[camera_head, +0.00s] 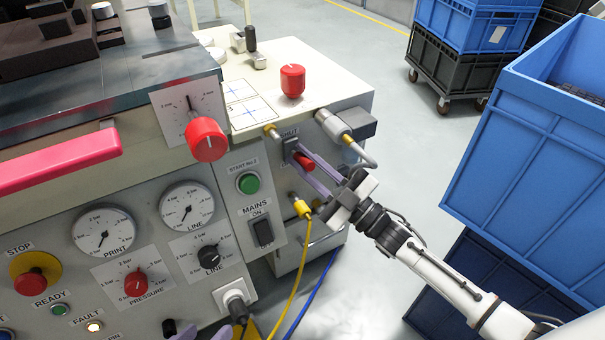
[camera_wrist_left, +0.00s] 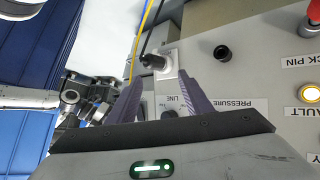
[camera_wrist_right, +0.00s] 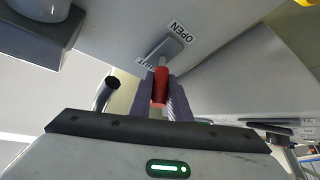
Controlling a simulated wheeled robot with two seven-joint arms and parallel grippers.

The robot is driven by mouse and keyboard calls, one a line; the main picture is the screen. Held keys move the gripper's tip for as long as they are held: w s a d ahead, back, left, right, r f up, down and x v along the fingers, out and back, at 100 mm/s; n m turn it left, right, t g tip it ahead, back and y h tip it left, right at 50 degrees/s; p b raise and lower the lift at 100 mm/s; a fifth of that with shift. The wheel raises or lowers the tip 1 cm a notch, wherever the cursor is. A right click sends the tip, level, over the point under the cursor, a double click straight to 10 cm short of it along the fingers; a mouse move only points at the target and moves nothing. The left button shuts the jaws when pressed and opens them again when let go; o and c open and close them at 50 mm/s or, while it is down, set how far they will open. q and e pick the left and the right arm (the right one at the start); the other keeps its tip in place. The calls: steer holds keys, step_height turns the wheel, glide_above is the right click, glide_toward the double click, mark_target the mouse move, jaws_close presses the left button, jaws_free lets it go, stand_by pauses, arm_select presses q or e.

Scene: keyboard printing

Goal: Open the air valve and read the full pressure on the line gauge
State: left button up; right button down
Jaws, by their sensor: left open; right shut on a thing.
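The air valve's red handle (camera_head: 304,161) is on the right side face of the machine, beside a SHUT label (camera_head: 289,132). My right gripper (camera_head: 298,158) is shut on this handle. The right wrist view shows the red handle (camera_wrist_right: 160,86) between the fingers, with OPEN (camera_wrist_right: 174,33) and SHUT (camera_wrist_right: 147,63) labels close by. The line gauge (camera_head: 187,206) is on the front panel; its needle seems to point down-left, but the reading is too small to tell. My left gripper (camera_wrist_left: 161,100) is open and empty, low before the panel near the black LINE knob (camera_head: 208,257).
Blue crates (camera_head: 535,130) stand at the right, near my right arm. A red knob (camera_head: 207,140) juts out above the gauges. Open floor lies behind the machine.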

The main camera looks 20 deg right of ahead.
steer(key=shift+f+n+t+y+b, duration=0.3)
steer(key=shift+f+y+b, duration=0.25)
steer(key=shift+b, duration=0.2)
arm_select(q)
steer(key=shift+w+d+r+t+h, duration=0.1)
steer(key=shift+d+r+t+h, duration=0.25)
steer(key=shift+r, duration=0.35)
steer(key=shift+w+d+r+t+h, duration=0.15)
steer(key=shift+d+r+h, duration=0.2)
steer(key=shift+d+r, duration=0.25)
arm_select(e)
steer(key=shift+s+f+n+t+y, duration=0.1)
steer(key=shift+n+t+y, duration=0.2)
steer(key=shift+n+y, duration=0.3)
arm_select(q)
steer(key=shift+s+a, duration=0.1)
arm_select(e)
steer(key=c, duration=1.6)
jaws_free()
steer(key=shift+c, duration=0.2)
arm_select(q)
steer(key=shift+r, duration=0.1)
arm_select(e)
steer(key=shift+s+d, duration=0.1)
arm_select(q)
steer(key=shift+a+f, duration=0.25)
steer(key=shift+f, duration=0.35)
arm_select(e)
steer(key=v, duration=1)
steer(key=shift+f, duration=0.15)
